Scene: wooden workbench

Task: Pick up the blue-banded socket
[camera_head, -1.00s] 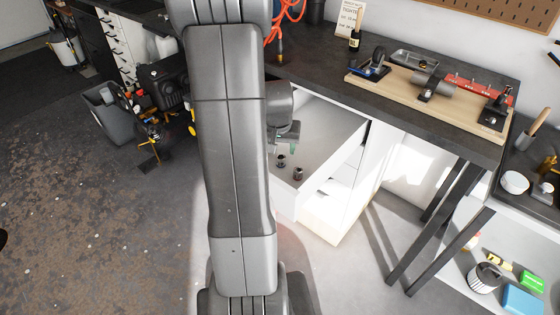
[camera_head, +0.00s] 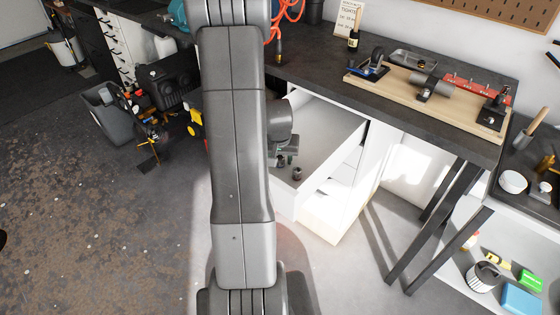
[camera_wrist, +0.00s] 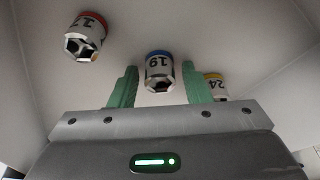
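The blue-banded socket (camera_wrist: 159,76) is white with a dark number 19 and a blue band at its far end. In the wrist view it lies between the two green fingers of my gripper (camera_wrist: 159,68), with a gap showing on each side. My gripper is open. Its depth relative to the socket is hard to judge. In the head view my gripper (camera_head: 286,160) is low inside the open white drawer (camera_head: 325,133), and my arm hides part of it.
In the wrist view a red-banded socket (camera_wrist: 85,38) stands at upper left. A yellow-banded socket (camera_wrist: 216,86) is close outside the right finger, partly hidden. Drawer walls surround the sockets. The dark workbench top (camera_head: 325,68) is above the drawer.

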